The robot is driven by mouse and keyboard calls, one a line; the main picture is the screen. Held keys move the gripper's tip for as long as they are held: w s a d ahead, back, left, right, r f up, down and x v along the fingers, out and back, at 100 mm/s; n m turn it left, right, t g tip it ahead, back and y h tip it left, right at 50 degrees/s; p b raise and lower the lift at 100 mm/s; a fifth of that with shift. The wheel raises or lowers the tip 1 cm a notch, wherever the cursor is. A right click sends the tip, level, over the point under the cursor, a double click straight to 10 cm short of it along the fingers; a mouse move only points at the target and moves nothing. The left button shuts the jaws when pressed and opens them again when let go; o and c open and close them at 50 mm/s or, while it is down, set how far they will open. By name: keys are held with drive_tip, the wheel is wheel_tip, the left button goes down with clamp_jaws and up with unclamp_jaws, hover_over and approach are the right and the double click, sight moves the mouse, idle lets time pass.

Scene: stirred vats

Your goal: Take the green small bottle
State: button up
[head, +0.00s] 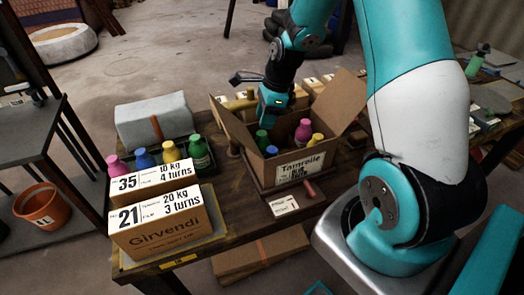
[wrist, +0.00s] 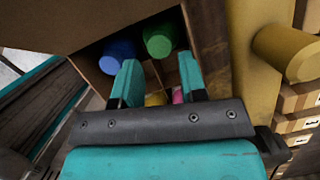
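A green bottle (head: 262,139) stands inside the open cardboard box (head: 283,178) with a blue, a pink and a yellow bottle. It also shows in the wrist view (wrist: 160,40), beyond my fingertips and next to the blue bottle (wrist: 118,56). Another green bottle (head: 200,153) stands at the left of the table, in a row with other bottles. My gripper (head: 268,120) is above the back left of the open box. In the wrist view its two fingers (wrist: 159,80) are apart, with nothing held between them. The lower parts of the boxed bottles are hidden.
The box's raised flaps (head: 342,98) stand beside my gripper. Pink (head: 303,131) and yellow (head: 317,140) bottles share the box. Labelled cartons (head: 165,228) fill the front left of the table. A yellow cylinder (wrist: 285,52) is close at right in the wrist view.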

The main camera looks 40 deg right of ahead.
sight(263, 132)
drive_tip(key=shift+s+d+p+x, duration=0.1)
drive_tip(key=shift+x, duration=0.8)
drive_tip(key=shift+s+d+p+x, duration=0.1)
drive_tip(key=shift+x, duration=0.8)
drive_tip(key=shift+s+d+p+x, duration=0.1)
drive_tip(key=shift+s+x, duration=0.05)
drive_tip(key=shift+x, duration=0.8)
drive_tip(key=shift+f, duration=0.1)
clamp_jaws()
